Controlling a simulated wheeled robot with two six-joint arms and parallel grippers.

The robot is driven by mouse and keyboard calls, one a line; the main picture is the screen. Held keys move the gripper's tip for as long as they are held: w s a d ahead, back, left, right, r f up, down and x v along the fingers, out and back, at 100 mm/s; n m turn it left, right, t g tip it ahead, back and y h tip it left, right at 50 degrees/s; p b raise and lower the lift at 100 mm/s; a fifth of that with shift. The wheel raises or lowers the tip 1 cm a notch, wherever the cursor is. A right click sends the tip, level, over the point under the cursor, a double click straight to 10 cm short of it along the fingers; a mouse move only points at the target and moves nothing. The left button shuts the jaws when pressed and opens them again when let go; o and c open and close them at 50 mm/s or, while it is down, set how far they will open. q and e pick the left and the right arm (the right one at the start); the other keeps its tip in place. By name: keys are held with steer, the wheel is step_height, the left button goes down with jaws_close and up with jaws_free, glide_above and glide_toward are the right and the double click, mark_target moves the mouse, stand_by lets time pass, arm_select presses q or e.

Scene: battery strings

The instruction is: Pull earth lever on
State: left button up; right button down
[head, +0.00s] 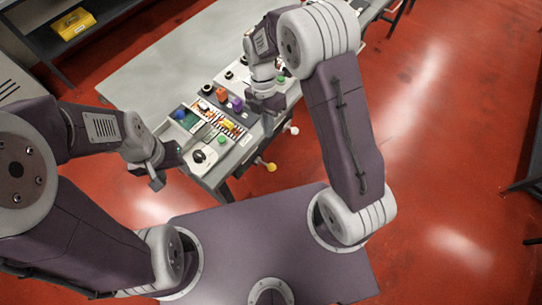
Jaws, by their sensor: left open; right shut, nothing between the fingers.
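A lever with a yellow knob (271,167) sticks out from the front side of the grey workbench (222,181). A second lever with a white knob (294,130) sticks out further along the same side. I cannot tell from labels which one is the earth lever. My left gripper (148,180) is open and empty, left of the bench's near corner and well apart from both levers. My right gripper (266,106) is shut and empty over the bench top, above and behind the levers in the picture. It hides part of the panel.
On the bench lie a tray (204,122) of small coloured parts, an orange piece (222,94), a purple piece (237,104) and a round black-and-white dial (199,156). A yellow box (73,24) sits on a shelf at upper left. The red floor right of the bench is clear.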

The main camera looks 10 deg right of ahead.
step_height(320, 180, down, 2)
glide_toward(271, 164)
steer(key=p+x, duration=0.1)
steer(key=x, duration=0.5)
steer(key=shift+s+f, duration=0.3)
steer(key=shift+f, duration=0.1)
arm_select(q)
steer(key=shift+w+r, duration=0.2)
steer(key=shift+r, duration=0.4)
arm_select(e)
steer(key=shift+w, duration=0.1)
